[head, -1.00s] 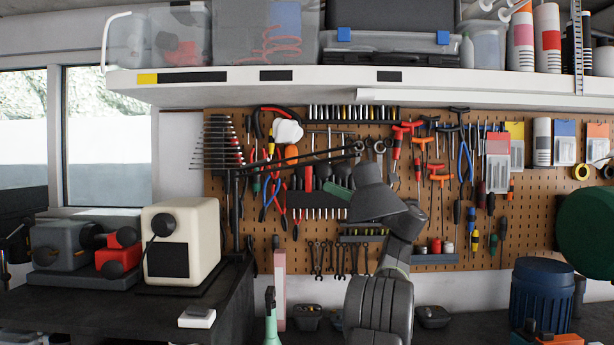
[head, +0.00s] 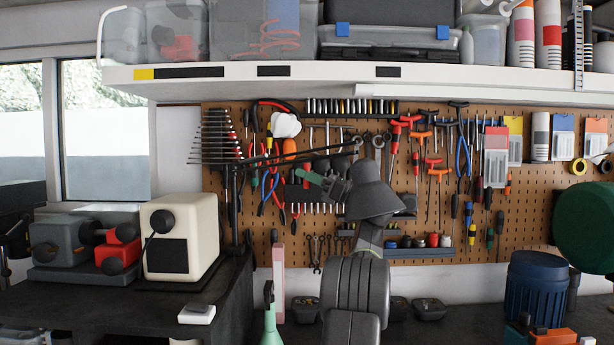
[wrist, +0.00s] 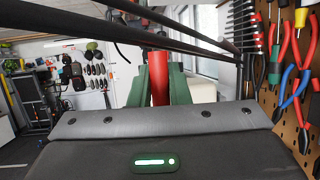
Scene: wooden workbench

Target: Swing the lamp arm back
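The lamp has a grey cone-shaped shade (head: 374,195) hanging in front of the pegboard. Its thin black double-bar arm (head: 290,158) runs left from above the shade to a dark upright post (head: 233,205). The bars also cross the top of the wrist view (wrist: 190,42). My gripper (head: 312,180), with green fingers, sticks out left of the shade, below the lamp bars and apart from them. The shade hides part of my wrist. In the wrist view the fingers (wrist: 160,88) stand apart. A red thing shows between them; I cannot tell how near it is.
The pegboard (head: 520,225) full of hanging tools is close behind, and on the right in the wrist view. A shelf (head: 330,78) with boxes runs above. A cream box (head: 200,215) and a red-and-grey machine (head: 75,225) stand on the left bench.

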